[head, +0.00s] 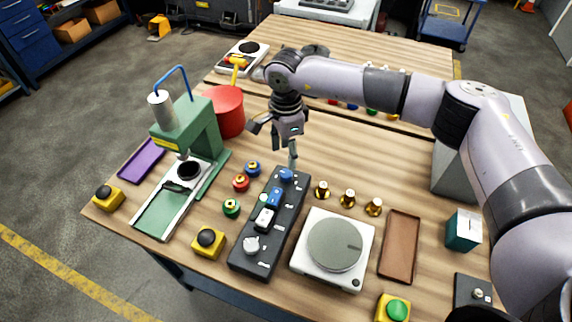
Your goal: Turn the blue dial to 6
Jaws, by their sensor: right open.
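The blue dial (286,175) sits at the far end of a dark control panel (262,262) on the wooden bench. Its scale marks are too small to read, so I cannot tell its setting. My right gripper (275,147) is above the far end of the panel, with its fingers spread and nothing between them. One finger points down close over the dial; I cannot tell whether it touches. The other finger sticks out to the left. My left gripper is out of view.
The panel also carries a blue switch (275,197), a white switch (265,217) and a pale knob (251,244). A green press (201,130) and red container (227,112) stand left. A round-topped scale (335,243), brass pieces (347,198) and brown tray (400,247) are right.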

